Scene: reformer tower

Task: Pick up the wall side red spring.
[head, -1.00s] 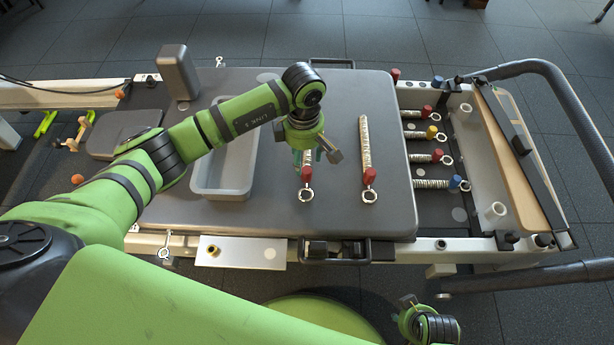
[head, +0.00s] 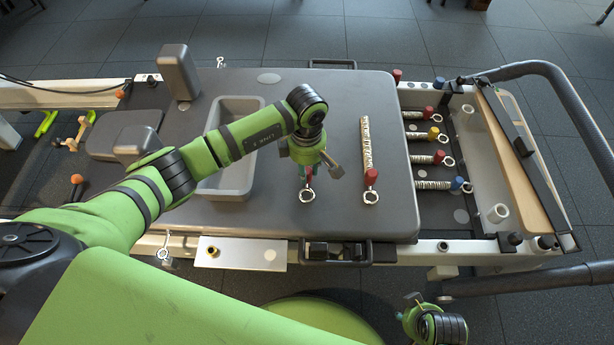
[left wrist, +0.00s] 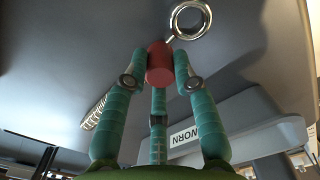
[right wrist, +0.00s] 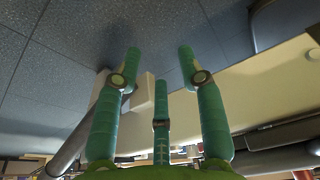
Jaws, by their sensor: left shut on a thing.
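Two springs with red ends lie on the dark grey carriage top (head: 340,225). My left gripper (head: 308,171) is over the left one and shut on its red end (left wrist: 160,68). In the head view the gripper hides most of that spring; its metal ring (head: 307,195) shows below the fingers. The other red-ended spring (head: 367,145) lies apart to the right. My right gripper (right wrist: 160,58) is open and empty, away from the carriage.
A grey tray (head: 222,193) marked WORN stands left of the held spring. A grey upright block (head: 178,72) stands at the back left. Several springs with red, yellow and blue ends, such as the blue-ended one (head: 457,184), sit at the right frame.

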